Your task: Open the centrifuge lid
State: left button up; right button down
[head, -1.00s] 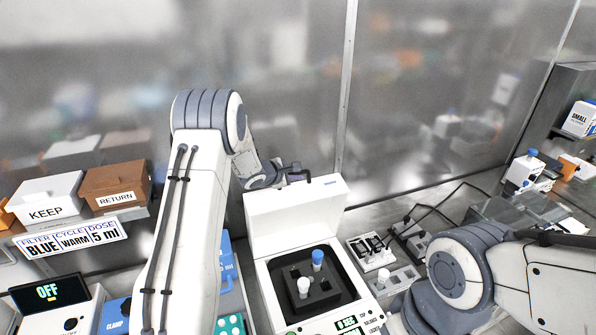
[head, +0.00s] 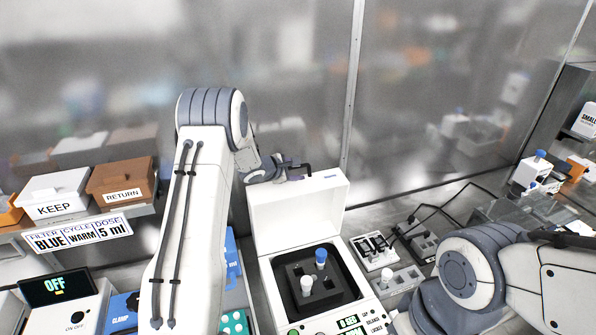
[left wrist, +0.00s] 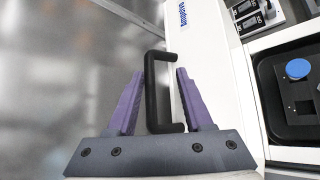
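The centrifuge (head: 278,290) stands at the front centre with its white lid (head: 305,207) raised upright. Its dark rotor well is exposed. The lid's black handle (head: 308,167) is at the lid's top edge. My left gripper (head: 290,177) is behind the lid by the handle. In the left wrist view, the two purple fingers of my left gripper (left wrist: 160,73) stand apart on either side of the black handle (left wrist: 151,90), with gaps showing. The lid's white face (left wrist: 205,70) lies just to the right. My right arm shows, but its gripper is out of view.
The rotor holds a blue-capped tube (head: 320,259) and a white-capped tube (head: 306,286). Small racks (head: 374,251) with cables stand right of the centrifuge. KEEP (head: 55,198) and RETURN (head: 122,182) boxes sit on the left shelf. A back wall rises behind.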

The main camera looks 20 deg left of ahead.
pick_arm(q)
jog(key=shift+s+d+f, duration=0.1)
jog(key=shift+s+r, duration=0.2)
jog(key=shift+s, duration=0.05)
jog(key=b+v, duration=0.2)
jog(key=v, duration=0.7)
jog(key=shift+s+a+r, duration=0.25)
